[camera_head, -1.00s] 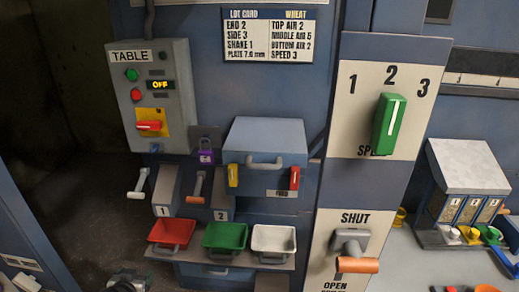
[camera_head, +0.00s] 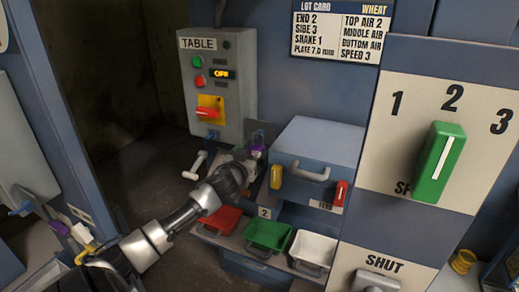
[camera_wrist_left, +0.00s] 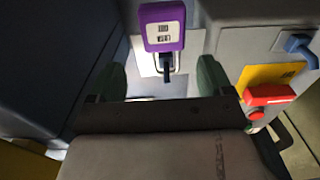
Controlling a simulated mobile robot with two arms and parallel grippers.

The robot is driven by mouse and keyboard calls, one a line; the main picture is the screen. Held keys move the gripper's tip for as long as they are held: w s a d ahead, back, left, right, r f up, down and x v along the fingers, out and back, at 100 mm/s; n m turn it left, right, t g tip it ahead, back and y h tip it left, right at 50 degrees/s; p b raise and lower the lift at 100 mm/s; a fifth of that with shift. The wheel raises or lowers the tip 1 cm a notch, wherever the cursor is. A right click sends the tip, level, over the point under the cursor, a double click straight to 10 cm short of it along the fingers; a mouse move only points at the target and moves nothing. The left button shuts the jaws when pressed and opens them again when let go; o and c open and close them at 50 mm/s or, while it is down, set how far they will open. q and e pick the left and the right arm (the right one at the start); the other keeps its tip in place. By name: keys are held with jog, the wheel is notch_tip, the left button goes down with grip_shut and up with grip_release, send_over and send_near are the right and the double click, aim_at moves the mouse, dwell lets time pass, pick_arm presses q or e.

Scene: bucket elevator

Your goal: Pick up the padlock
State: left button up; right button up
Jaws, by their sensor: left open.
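The purple padlock (camera_wrist_left: 162,27) shows in the left wrist view at the top middle, against a pale plate, with its dark metal shackle towards the fingers. In the head view only a bit of the purple padlock (camera_head: 258,149) shows behind my left gripper (camera_head: 248,162), beside the TABLE control box. My left gripper also shows in the wrist view (camera_wrist_left: 162,78), open, its two green fingers apart on either side of the shackle's line. Nothing is seen between them but the shackle's end. My right gripper is not in view.
The grey TABLE box (camera_head: 217,85) with a red switch (camera_head: 208,112) stands left of the padlock. A grey-blue box (camera_head: 318,155) stands close on the right. Red (camera_head: 218,219), green (camera_head: 268,234) and white (camera_head: 315,248) trays sit below. A white lever (camera_head: 195,165) is near my arm.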

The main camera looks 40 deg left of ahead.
aim_at(256, 148)
pick_arm(q)
jog(key=x, duration=0.1)
jog(key=p+x, duration=0.1)
jog(key=x, duration=0.2)
jog(key=shift+w+a+f, duration=0.2)
jog(key=shift+a+f, duration=0.15)
jog(key=shift+a, duration=0.05)
jog(key=shift+w, duration=0.3)
jog(key=shift+s, duration=0.1)
jog(key=shift+c, duration=0.2)
jog(key=c, duration=1)
